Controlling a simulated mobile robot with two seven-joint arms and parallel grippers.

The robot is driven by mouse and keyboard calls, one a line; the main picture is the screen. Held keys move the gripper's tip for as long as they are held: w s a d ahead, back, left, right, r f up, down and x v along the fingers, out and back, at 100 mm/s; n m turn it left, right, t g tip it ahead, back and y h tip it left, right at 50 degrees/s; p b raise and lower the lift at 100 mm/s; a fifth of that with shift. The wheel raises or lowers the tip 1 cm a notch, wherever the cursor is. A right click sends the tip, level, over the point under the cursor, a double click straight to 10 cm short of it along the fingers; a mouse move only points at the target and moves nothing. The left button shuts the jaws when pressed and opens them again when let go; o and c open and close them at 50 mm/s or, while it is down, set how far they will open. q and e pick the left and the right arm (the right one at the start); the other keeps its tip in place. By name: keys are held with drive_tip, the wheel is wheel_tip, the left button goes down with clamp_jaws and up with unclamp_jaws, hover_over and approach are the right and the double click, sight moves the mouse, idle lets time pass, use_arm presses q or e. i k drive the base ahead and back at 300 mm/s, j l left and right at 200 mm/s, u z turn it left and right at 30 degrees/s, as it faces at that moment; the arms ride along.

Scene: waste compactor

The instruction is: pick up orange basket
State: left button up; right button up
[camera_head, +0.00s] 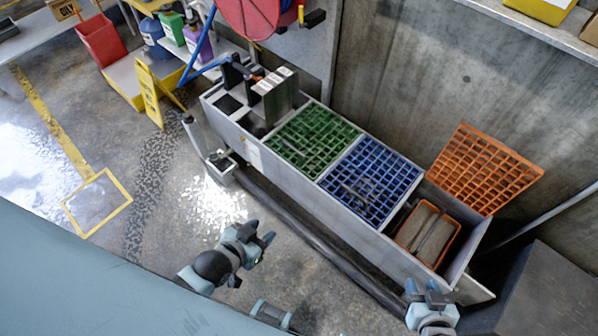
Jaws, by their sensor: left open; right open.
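An orange basket (401,238) sits in the right-end compartment of a long grey trough, with grey-brown blocks inside it. An orange grid panel (485,170) stands tilted up behind it, near the wall; whether the two are joined I cannot tell. My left gripper (262,240) is open and empty over the floor in front of the trough, well left of the basket. My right gripper (425,287) is open at the trough's front right, close in front of the basket and apart from it in the picture.
The grey trough (290,205) also holds a green grid (312,138) and a blue grid (370,181). A dark box (550,300) stands at the right. A yellow floor sign (150,95) stands at the back left.

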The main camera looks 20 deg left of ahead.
sight(428, 233)
drive_tip(key=u, duration=0.25)
drive_tip(key=z, duration=1.15)
drive_tip(key=i+l+z, duration=0.3)
drive_tip(key=i+l, duration=0.35)
drive_tip(key=l, duration=0.1)
